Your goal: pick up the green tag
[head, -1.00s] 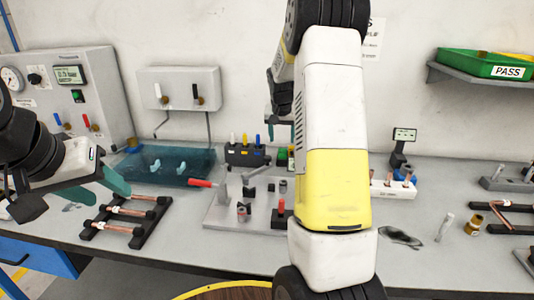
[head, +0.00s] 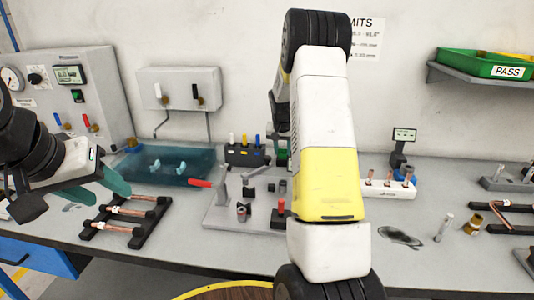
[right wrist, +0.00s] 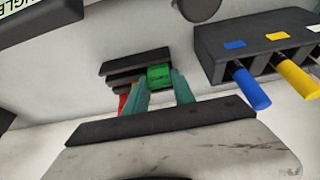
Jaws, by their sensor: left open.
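The green tag (right wrist: 158,76) shows in the right wrist view, in a dark slotted holder (right wrist: 122,68). Dark print shows on its face. The teal fingers of my right gripper (right wrist: 161,84) stand apart, one on each side of the tag; whether they touch it I cannot tell. In the head view my right arm hides this gripper and most of the holder; a bit of green (head: 282,153) shows beside the arm. My left gripper (head: 104,190) is open and empty, above the bench by the copper tube rack.
A black block with blue, yellow and white handles (right wrist: 240,50) stands close to the right gripper; it also shows in the head view (head: 245,155). A grey fixture plate (head: 225,215) lies in front. A rack of copper tubes (head: 130,220) sits at left.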

